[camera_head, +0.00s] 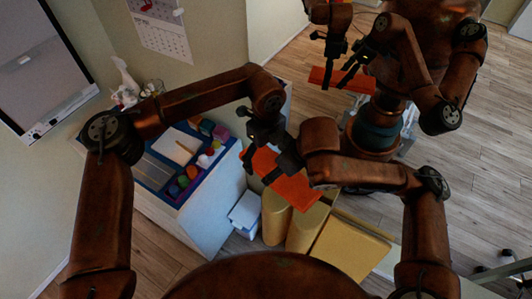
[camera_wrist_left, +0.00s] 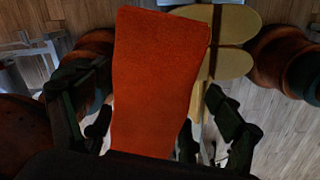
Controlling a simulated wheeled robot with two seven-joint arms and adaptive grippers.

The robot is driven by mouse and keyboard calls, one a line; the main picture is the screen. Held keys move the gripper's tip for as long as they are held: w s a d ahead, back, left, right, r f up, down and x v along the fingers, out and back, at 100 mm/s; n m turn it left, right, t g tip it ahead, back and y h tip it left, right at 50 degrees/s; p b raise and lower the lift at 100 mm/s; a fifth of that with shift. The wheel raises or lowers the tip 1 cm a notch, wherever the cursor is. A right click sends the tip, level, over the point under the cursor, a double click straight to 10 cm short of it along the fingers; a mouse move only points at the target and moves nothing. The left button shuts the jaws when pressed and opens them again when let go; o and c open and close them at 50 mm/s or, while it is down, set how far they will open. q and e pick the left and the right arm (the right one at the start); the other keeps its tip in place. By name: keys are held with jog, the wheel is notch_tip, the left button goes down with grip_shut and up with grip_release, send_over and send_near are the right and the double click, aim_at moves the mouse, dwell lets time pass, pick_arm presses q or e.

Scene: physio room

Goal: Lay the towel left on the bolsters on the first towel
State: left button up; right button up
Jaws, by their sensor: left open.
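An orange towel (camera_head: 292,188) lies on top of the yellow bolsters (camera_head: 306,230) in the head view. My left gripper (camera_head: 266,165) is over the towel's upper end, fingers spread. In the left wrist view the towel (camera_wrist_left: 158,75) runs lengthwise between the open fingers (camera_wrist_left: 155,125), which show on either side of it. Whether they touch it I cannot tell. My right arm reaches in beside the towel; its jaws are not clear. A second orange piece (camera_head: 350,82) shows at the upper right, by another brown arm; I cannot tell whether it is the first towel.
A white cabinet (camera_head: 213,212) with a tray of coloured items on top stands left of the bolsters. A small white stack (camera_head: 245,212) sits between them. A brown robot figure (camera_head: 385,110), possibly a reflection, stands behind. Wooden floor (camera_head: 475,140) is open at the right.

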pick_arm(q)
jog(key=shift+c, duration=0.4)
jog(key=c, duration=1.1)
pick_arm(e)
jog(key=shift+a, duration=0.1)
pick_arm(q)
jog(key=shift+d, duration=0.1)
jog(key=shift+c, duration=0.9)
pick_arm(e)
jog(key=o, duration=1.1)
jog(key=shift+s+r, duration=0.1)
jog(key=shift+o, duration=1.3)
